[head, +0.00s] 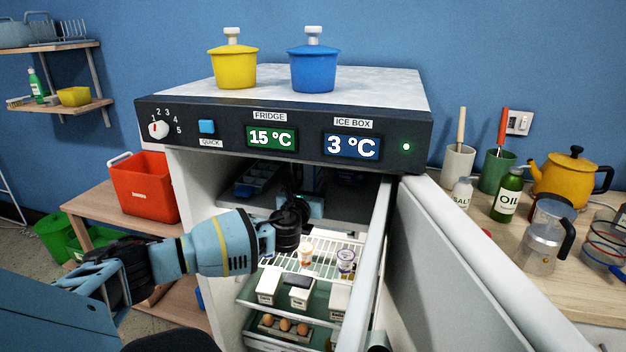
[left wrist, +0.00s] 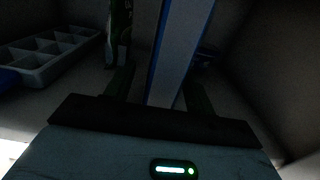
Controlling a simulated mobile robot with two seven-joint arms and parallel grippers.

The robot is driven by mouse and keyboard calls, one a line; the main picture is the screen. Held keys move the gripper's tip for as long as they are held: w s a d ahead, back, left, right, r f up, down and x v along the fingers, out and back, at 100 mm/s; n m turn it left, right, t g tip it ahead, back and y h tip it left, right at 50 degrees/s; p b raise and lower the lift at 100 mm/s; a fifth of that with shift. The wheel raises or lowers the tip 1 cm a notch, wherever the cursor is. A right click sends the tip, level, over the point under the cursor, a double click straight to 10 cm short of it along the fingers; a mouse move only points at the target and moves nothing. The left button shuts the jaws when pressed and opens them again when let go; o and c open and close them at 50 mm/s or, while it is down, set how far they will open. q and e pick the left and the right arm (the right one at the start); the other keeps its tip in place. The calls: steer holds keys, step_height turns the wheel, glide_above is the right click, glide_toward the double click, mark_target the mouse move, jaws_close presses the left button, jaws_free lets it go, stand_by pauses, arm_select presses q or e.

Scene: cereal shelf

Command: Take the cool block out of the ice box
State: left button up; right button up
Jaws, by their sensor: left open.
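My left gripper (head: 311,203) is inside the dark ice box at the top of the open fridge (head: 290,107). In the left wrist view its open fingers (left wrist: 158,85) point into the compartment. A tall, pale slab with a blue edge, which looks like the cool block (left wrist: 182,45), stands upright between or just beyond the fingers. Contact with it cannot be told in the dark. In the head view my wrist and the shadow hide most of it. My right gripper is not in view.
A pale ice cube tray (left wrist: 48,58) lies left in the ice box, with a green packet (left wrist: 120,30) beside the slab. The open door (head: 455,260) stands at the right. Below are a wire shelf (head: 325,262) with small pots, white cartons (head: 268,286) and eggs (head: 285,325).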

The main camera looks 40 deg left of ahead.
arm_select(q)
steer(key=shift+x, duration=1.45)
steer(key=shift+c, duration=0.3)
steer(key=shift+r, duration=0.1)
jaws_close()
